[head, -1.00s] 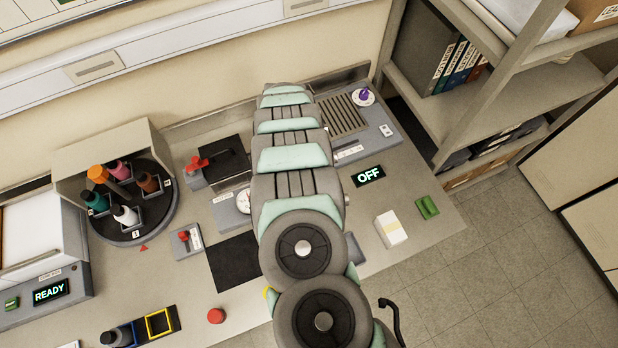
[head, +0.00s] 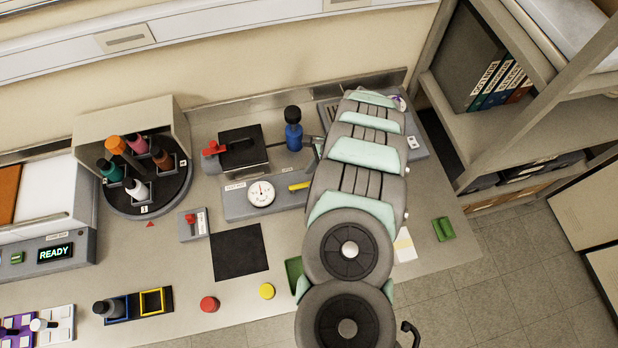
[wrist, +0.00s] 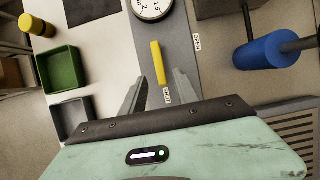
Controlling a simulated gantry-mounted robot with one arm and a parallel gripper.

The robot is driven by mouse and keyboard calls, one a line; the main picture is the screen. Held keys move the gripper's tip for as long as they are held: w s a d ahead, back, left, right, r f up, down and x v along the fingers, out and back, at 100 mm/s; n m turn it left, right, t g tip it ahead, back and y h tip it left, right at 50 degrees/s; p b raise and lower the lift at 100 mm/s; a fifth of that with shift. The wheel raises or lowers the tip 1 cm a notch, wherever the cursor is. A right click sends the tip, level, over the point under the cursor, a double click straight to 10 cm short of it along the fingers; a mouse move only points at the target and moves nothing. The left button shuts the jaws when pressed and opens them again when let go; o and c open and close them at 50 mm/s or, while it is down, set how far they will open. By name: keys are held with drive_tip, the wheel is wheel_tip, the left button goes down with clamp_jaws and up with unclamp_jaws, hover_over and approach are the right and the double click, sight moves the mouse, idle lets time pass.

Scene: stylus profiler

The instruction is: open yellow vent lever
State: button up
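The yellow vent lever (head: 299,186) sits on a grey gauge panel (head: 235,206), to the right of a round white dial (head: 261,193). In the wrist view, the lever (wrist: 158,62) lies lengthwise along the panel, with its near end by the SHUT label (wrist: 167,95). The OPEN label (wrist: 197,42) is farther up on the right. My gripper (wrist: 159,76) is open, one finger on each side of the lever's near part in the picture, with gaps at both sides. I cannot tell its height above the lever. In the head view my arm hides most of the gripper.
A blue cylinder with a black top (head: 293,137) stands behind the lever and shows large at right in the wrist view. A red-handled lever (head: 213,149) is left of it. A green tray (wrist: 60,83) and grey tray (wrist: 72,122) lie left of the panel.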

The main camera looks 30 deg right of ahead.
sight(306, 183)
drive_tip(key=shift+p+x, duration=0.3)
drive_tip(key=shift+x, duration=1.45)
drive_tip(key=shift+w, duration=0.1)
drive_tip(key=shift+c, duration=0.4)
clamp_jaws()
